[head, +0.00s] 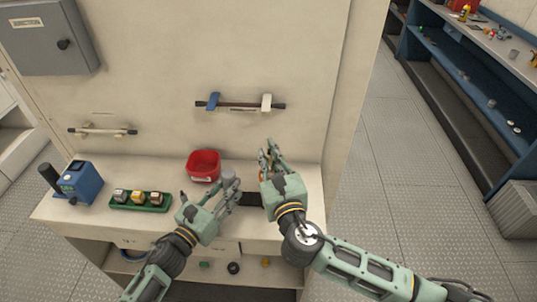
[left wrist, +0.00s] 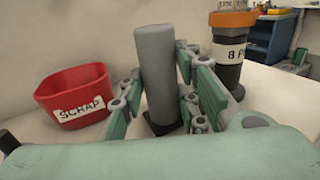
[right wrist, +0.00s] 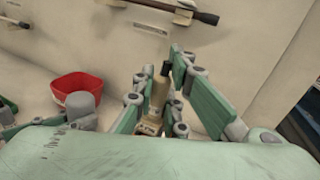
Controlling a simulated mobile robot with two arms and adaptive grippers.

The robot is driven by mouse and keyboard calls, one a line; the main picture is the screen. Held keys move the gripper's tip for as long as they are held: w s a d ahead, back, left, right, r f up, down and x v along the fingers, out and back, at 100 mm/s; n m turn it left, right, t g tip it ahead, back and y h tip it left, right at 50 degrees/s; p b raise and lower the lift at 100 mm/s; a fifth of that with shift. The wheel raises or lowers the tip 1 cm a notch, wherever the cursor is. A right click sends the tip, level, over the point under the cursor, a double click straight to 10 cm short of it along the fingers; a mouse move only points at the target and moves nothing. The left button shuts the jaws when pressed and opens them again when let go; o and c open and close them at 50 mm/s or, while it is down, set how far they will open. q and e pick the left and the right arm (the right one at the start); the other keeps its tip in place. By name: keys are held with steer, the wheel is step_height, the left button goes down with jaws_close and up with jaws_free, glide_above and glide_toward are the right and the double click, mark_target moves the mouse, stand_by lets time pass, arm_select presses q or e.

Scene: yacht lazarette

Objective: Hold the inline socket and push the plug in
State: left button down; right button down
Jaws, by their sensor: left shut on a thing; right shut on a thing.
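My left gripper (head: 232,186) is shut on an upright grey cylinder (left wrist: 156,75); the cylinder also shows in the head view (head: 228,177). A small dark base lies under its lower end. My right gripper (head: 268,155) is shut on a tan, bottle-shaped piece with a dark tip (right wrist: 156,98), to the right of the left gripper. A dark cylinder with an orange collar and a label starting "8 P" (left wrist: 229,55) stands right of the left fingers. I cannot tell which piece is the socket or plug, nor whether any are joined.
A red SCRAP bin (head: 203,165) stands behind the left gripper. A green tray with several small blocks (head: 140,200) and a blue device (head: 80,181) are at the left. Bars hang on the wall (head: 238,104). A dark mat (head: 252,199) lies between the grippers.

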steer(key=shift+f, duration=1.15)
steer(key=c, duration=1.7)
jaws_free()
steer(key=s, duration=0.4)
steer(key=s+d, duration=0.1)
steer(key=s, duration=0.3)
steer(key=s+d, duration=0.1)
steer(key=s, duration=0.3)
steer(key=shift+w, duration=0.1)
arm_select(q)
steer(key=c, duration=1.2)
jaws_free()
steer(key=v, duration=1.2)
steer(key=shift+r, duration=0.1)
